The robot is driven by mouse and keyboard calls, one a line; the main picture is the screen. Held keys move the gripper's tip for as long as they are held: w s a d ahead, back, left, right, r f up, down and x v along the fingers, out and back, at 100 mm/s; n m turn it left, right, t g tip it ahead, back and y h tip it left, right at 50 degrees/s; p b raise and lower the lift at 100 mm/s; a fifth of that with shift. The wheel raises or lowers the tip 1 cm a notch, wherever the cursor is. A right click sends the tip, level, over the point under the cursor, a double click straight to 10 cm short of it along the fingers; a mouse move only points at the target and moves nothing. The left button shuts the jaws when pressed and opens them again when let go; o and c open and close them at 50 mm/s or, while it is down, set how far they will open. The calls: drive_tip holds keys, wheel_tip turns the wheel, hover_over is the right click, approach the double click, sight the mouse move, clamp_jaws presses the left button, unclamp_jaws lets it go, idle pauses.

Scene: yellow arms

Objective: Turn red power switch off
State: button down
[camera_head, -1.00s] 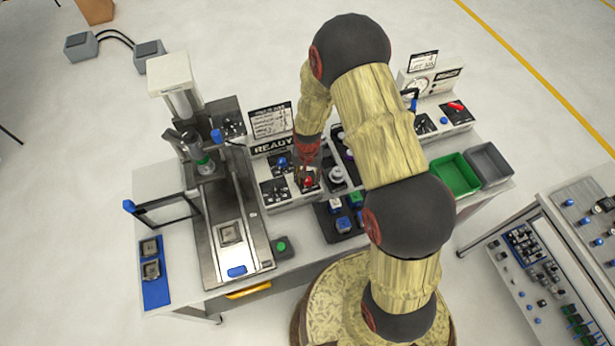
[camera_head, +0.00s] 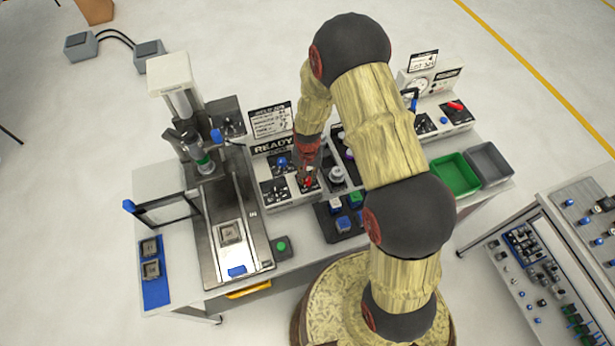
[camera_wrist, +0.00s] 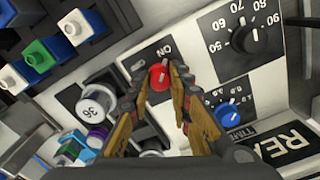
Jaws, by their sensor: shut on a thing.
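The red power switch (camera_wrist: 158,77) is a round red knob on a white panel with the word ON beside it in the wrist view. My gripper (camera_wrist: 159,68) has its two fingers on either side of the knob and is shut on it. In the head view my gripper (camera_head: 308,174) reaches down to the front right of the control box (camera_head: 290,200). It hides much of the red switch (camera_head: 309,183) there. The knob's exact angle is hard to tell.
A blue knob (camera_wrist: 228,115) and a black dial (camera_wrist: 243,38) sit close on the same panel. A green bin (camera_head: 455,174) and grey bin (camera_head: 488,165) are at the table's right.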

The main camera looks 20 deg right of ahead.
drive_tip(key=shift+n, duration=0.3)
drive_tip(key=n+b, duration=0.2)
drive_tip(key=n, duration=0.1)
drive_tip(key=shift+w+n, duration=0.1)
drive_tip(key=shift+n, duration=0.2)
drive_tip(key=n+b, duration=0.1)
drive_tip(key=n, duration=0.3)
drive_tip(key=shift+n+b, duration=0.3)
drive_tip(key=shift+b, duration=0.1)
drive_tip(key=n+b, duration=0.1)
drive_tip(key=n, duration=0.3)
drive_tip(key=n+b, duration=0.1)
drive_tip(key=n, duration=0.4)
drive_tip(key=c, duration=1.6)
unclamp_jaws()
